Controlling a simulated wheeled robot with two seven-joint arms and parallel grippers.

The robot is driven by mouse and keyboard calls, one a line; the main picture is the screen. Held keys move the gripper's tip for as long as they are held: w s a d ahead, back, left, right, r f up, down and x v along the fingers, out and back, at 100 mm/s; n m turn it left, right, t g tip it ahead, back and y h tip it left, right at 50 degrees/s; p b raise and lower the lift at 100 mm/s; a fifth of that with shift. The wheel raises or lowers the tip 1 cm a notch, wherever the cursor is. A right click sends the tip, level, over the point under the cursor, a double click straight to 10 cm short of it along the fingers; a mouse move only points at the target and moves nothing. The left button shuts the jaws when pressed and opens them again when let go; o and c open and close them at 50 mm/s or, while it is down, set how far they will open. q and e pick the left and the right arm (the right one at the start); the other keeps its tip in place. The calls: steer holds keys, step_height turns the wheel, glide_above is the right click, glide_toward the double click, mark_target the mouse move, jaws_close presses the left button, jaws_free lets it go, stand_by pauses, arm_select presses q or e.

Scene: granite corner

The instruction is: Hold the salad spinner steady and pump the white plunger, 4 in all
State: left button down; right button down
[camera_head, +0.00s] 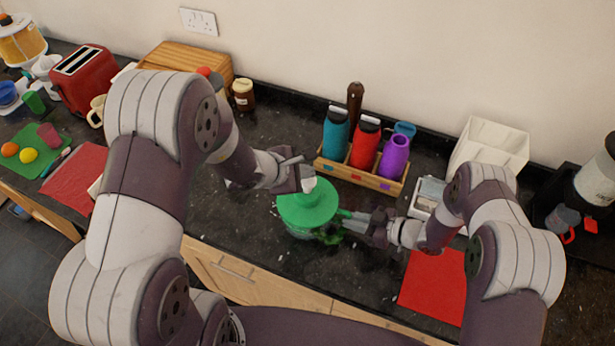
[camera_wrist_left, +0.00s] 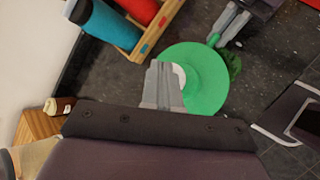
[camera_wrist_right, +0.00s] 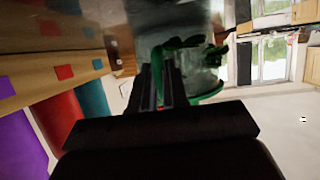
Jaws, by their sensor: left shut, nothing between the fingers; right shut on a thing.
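The salad spinner (camera_head: 307,211) stands on the dark counter, with a round green lid and a clear bowl with green leaves below. The white plunger (camera_head: 309,184) shows at the lid's top edge, partly hidden by my left gripper (camera_head: 305,178). In the left wrist view the shut, empty fingers (camera_wrist_left: 163,85) are over the lid (camera_wrist_left: 207,82), beside the white plunger (camera_wrist_left: 180,75). My right gripper (camera_head: 352,222) comes in from the right and is shut on the spinner's side, at a green part near the bowl. That part also shows in the right wrist view (camera_wrist_right: 185,45).
A wooden rack (camera_head: 358,176) with teal, red and purple bottles stands behind the spinner. A white bin (camera_head: 490,148) and a red mat (camera_head: 433,285) are to the right. A red toaster (camera_head: 83,75) and wooden box (camera_head: 187,65) are at the left. Counter left of the spinner is clear.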

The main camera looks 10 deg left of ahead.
mark_target(307, 180)
arm_select(q)
steer(key=shift+f, duration=1.55)
stand_by(0.9)
steer(key=shift+r, duration=2)
steer(key=shift+r, duration=2.5)
arm_select(e)
steer(key=c, duration=1.1)
jaws_free()
steer(key=shift+o, duration=0.2)
